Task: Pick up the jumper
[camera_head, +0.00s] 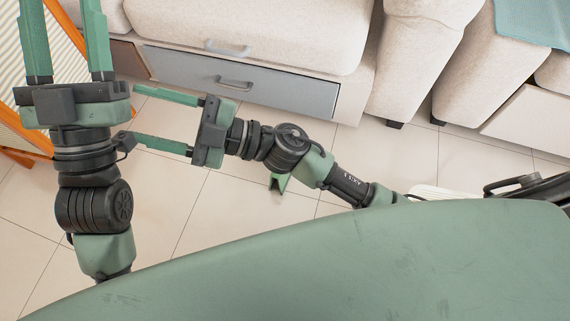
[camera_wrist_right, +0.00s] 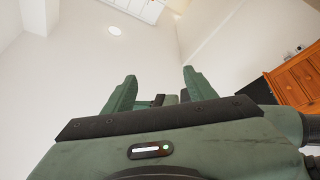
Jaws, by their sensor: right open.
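I see nothing that is clearly the jumper in either view. A flat blue-green cloth (camera_head: 535,22) lies over the sofa at the top right of the head view. It is cut off by the frame edge, and I cannot tell whether it is a jumper or a throw. My left gripper (camera_head: 64,25) is open, at the top left, with its fingers pointing up the picture. My right gripper (camera_head: 126,115) is open and empty, above the floor tiles with its fingers pointing left. Its open fingers also show in the right wrist view (camera_wrist_right: 160,88).
A cream sofa (camera_head: 250,30) with grey drawers (camera_head: 235,85) stands ahead, and more sofa seats (camera_head: 500,75) are at the right. An orange-framed striped piece (camera_head: 65,60) is at the left. Bare tiles (camera_head: 150,205) lie between. The wrist view shows a wooden cabinet (camera_wrist_right: 300,78).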

